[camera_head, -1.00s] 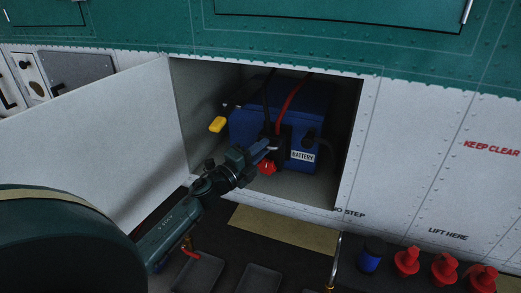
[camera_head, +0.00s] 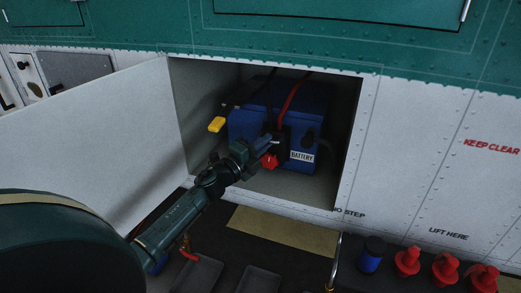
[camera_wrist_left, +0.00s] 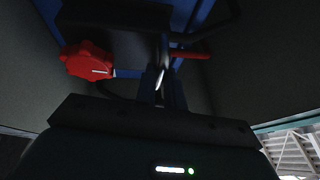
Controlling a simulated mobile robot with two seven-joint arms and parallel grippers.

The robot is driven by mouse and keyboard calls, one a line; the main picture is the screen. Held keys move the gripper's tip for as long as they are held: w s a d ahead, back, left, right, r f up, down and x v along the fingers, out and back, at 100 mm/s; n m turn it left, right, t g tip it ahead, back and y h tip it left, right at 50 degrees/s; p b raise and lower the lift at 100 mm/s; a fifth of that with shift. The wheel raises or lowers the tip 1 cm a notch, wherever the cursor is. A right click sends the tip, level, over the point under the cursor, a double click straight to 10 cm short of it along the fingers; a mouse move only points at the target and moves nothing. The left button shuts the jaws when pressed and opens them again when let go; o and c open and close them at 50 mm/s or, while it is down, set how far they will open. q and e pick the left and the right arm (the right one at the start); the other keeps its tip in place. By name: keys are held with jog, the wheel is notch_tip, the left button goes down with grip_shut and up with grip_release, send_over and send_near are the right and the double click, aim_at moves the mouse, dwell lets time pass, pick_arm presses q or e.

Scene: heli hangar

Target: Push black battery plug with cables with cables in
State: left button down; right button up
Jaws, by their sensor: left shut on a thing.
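The black battery plug (camera_head: 283,140) sits at the front of the blue battery (camera_head: 245,124) inside the open bay, with black and red cables rising from it. My left gripper (camera_head: 265,148) reaches in from the left to the plug's front. Its jaws are shut on the plug, though the contact is dark and partly hidden. In the left wrist view the gripper fingers (camera_wrist_left: 165,88) meet the dark plug body (camera_wrist_left: 120,17). A red knob (camera_wrist_left: 88,62) is beside them; it also shows below the plug in the head view (camera_head: 269,161). My right gripper is not in view.
The bay's white door (camera_head: 95,125) stands open at left, close to my left arm. A yellow-tipped cable end (camera_head: 217,124) hangs left of the battery. A blue cap (camera_head: 371,255) and several red caps (camera_head: 407,262) stand at lower right.

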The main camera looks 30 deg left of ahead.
pick_arm(q)
jog(key=shift+a+r, duration=0.1)
jog(key=shift+r, duration=0.05)
jog(key=c, duration=2)
grip_release()
jog(key=shift+w, duration=0.1)
jog(key=o, duration=0.3)
jog(key=shift+w, duration=0.2)
jog(key=shift+o, duration=1)
jog(key=shift+s, duration=0.1)
jog(key=b+v, duration=0.1)
jog(key=v, duration=1.2)
jog(key=shift+b, duration=0.35)
